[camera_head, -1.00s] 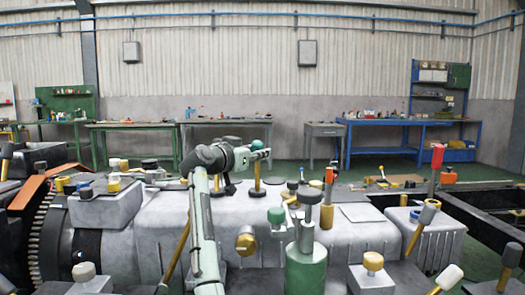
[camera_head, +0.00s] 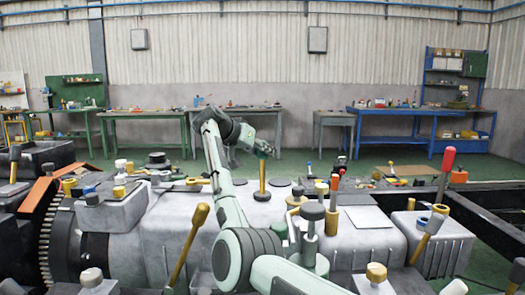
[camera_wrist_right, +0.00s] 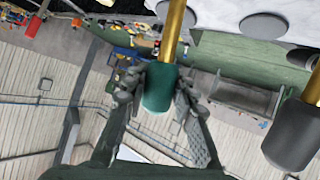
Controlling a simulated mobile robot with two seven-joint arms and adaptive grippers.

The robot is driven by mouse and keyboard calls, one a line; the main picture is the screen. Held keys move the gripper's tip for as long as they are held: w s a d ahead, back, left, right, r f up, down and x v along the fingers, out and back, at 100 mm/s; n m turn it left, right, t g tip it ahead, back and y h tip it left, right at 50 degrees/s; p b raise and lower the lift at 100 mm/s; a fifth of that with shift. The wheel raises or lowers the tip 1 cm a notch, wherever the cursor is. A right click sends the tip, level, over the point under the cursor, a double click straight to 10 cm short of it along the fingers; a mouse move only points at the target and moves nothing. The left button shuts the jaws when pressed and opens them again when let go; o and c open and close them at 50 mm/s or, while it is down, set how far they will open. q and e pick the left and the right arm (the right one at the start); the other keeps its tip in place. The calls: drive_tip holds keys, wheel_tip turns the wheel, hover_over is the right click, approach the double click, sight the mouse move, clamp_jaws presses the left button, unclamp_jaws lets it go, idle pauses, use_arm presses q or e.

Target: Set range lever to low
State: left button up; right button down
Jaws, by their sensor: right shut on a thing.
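The lever held by my right gripper (camera_head: 262,150) has a golden shaft (camera_head: 263,178) standing nearly upright on the grey housing. In the right wrist view its dark green knob (camera_wrist_right: 160,88) sits between the two fingers of my right gripper (camera_wrist_right: 158,98), and the golden shaft runs up from it. The gripper is shut on this knob. In the head view the fingers and wrist hide most of the knob. No readable label shows which lever is the range lever or which position is low. My left gripper is not in view.
A blue workbench (camera_head: 420,115) stands far behind.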

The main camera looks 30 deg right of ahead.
drive_tip(key=shift+w, duration=0.1)
idle(0.4)
drive_tip(key=c, duration=1.2)
unclamp_jaws()
drive_tip(key=v, duration=1.2)
